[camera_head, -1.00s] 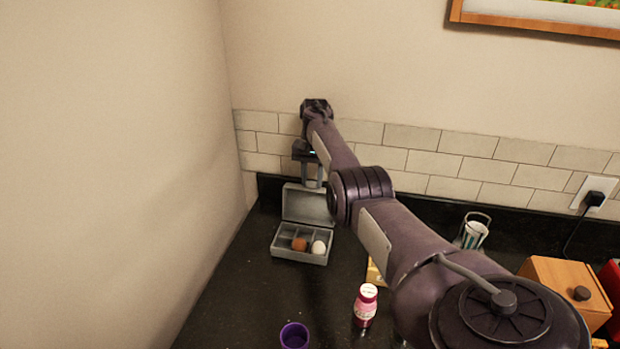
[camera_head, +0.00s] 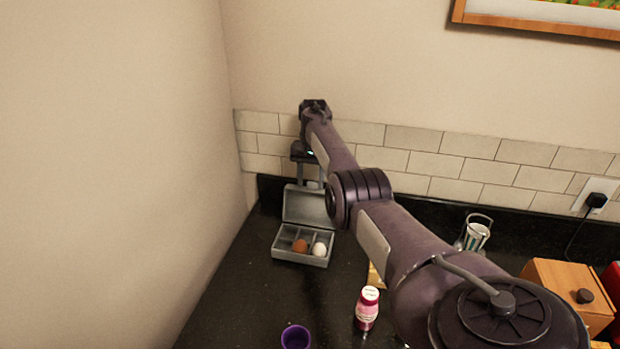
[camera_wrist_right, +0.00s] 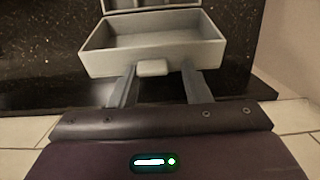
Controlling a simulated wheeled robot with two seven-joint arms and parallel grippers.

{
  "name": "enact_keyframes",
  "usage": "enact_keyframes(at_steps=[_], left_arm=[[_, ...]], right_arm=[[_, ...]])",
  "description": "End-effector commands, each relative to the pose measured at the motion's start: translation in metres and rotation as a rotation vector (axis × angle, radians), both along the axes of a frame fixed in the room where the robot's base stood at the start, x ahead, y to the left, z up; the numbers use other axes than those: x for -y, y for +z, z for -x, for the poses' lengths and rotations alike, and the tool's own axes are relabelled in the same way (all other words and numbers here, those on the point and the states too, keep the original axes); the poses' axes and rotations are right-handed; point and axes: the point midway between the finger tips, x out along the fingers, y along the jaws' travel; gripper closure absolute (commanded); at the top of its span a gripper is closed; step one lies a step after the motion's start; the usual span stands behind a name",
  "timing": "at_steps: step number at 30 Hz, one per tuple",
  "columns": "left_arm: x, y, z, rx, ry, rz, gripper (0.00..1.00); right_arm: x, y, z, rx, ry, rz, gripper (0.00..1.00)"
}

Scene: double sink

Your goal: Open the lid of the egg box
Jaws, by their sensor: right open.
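The grey egg box (camera_head: 300,261) stands on the dark counter near the left wall. Its lid (camera_head: 308,205) is raised and leans back toward the wall. A brown egg (camera_head: 300,246) and a white egg (camera_head: 319,249) lie in the compartments. My right gripper (camera_head: 312,180) is open at the lid's upper edge. In the right wrist view, the lid's hollow inner side (camera_wrist_right: 150,33) and its small tab (camera_wrist_right: 152,67) show, with the open fingers (camera_wrist_right: 160,92) spread on either side of the tab. Whether they touch the lid is unclear. My left gripper is not in view.
A purple cup (camera_head: 295,337) and a pink-labelled bottle (camera_head: 367,308) stand in front of the box. A wooden box (camera_head: 562,290) and a white-and-green cup in a holder (camera_head: 475,236) are at the right. The tiled wall is close behind the lid.

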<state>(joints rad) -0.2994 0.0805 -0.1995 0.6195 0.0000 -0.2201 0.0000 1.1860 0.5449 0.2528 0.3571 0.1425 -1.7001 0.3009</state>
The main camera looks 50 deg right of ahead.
Motion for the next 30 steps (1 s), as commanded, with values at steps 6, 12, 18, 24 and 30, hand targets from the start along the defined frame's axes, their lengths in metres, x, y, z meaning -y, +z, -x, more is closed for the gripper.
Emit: enact_keyframes(at_steps=[6,12,18,24,30], left_arm=[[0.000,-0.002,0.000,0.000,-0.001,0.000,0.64],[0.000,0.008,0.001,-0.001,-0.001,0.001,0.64],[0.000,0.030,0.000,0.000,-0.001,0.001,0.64],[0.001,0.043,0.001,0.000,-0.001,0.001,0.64],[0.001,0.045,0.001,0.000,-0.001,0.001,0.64]], right_arm=[[-0.003,-0.015,0.008,-0.036,-0.004,-0.016,0.49],[-0.002,0.000,0.007,-0.032,-0.004,-0.014,0.49],[0.001,0.041,0.002,-0.017,-0.002,-0.005,0.49],[0.003,0.071,-0.003,-0.006,0.000,-0.001,0.49],[0.003,0.079,-0.004,-0.003,0.000,0.002,0.49]])
